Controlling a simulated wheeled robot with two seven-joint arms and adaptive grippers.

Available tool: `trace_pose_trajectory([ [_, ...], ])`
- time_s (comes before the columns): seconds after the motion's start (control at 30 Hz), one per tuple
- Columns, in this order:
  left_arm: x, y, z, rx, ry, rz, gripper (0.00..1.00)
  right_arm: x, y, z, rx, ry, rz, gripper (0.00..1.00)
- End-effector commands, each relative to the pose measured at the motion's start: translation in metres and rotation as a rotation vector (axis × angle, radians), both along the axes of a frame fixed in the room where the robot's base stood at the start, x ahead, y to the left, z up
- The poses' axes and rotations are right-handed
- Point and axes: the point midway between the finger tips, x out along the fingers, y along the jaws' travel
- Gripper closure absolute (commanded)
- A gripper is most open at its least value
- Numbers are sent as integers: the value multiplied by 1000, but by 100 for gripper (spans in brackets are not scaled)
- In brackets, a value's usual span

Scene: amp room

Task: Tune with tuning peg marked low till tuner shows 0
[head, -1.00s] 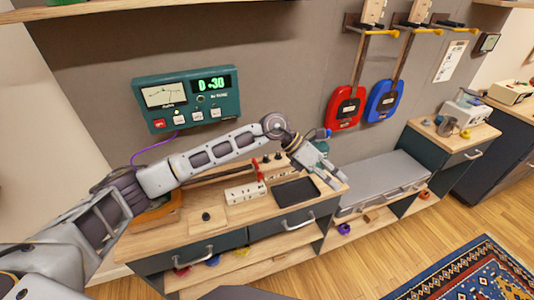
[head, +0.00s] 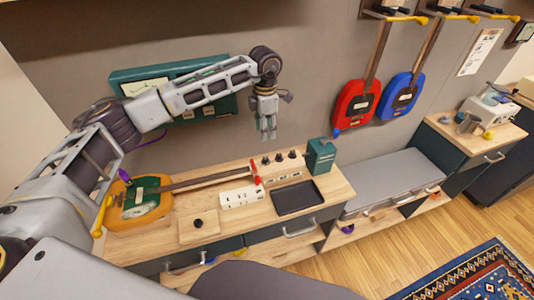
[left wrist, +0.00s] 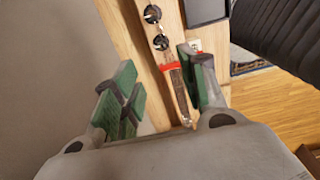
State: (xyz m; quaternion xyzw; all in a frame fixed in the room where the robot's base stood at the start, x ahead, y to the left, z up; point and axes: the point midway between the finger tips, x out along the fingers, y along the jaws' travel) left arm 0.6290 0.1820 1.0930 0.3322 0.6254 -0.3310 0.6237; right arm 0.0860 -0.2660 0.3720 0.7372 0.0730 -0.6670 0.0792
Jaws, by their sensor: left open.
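The green tuner (head: 130,77) hangs on the wall in the head view; my left arm crosses it and hides its display. An orange guitar (head: 152,211) lies on the bench, its neck pointing right to a red piece (head: 256,172). Several black-knobbed pegs (head: 278,158) stand right of the neck's end; dark knobs also show in the left wrist view (left wrist: 160,43). I cannot read which is marked low. My left gripper (head: 267,130) is open and empty, pointing down above and behind the pegs. In the left wrist view its green-padded fingers (left wrist: 156,66) are apart, with the red piece beneath. My right gripper is out of view.
A white socket strip (head: 240,196) and a black tray (head: 298,198) lie in front of the pegs. A green box (head: 321,157) stands to their right. Red (head: 356,103) and blue (head: 402,94) guitars hang on the wall. Air around the gripper looks clear.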

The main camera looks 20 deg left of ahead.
Motion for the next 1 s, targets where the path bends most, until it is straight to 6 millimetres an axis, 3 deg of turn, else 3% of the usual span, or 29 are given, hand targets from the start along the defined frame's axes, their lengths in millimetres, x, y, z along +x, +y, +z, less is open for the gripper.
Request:
trace_pose_trajectory([
  [0.27, 0, 0, 0, -1, 0, 0, 58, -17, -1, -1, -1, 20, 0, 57],
  [0.53, 0, 0, -10, -2, 2, 0, 58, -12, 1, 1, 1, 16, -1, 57],
  [1.0, -1, -1, -65, -2, 2, 1, 58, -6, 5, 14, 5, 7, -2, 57],
])
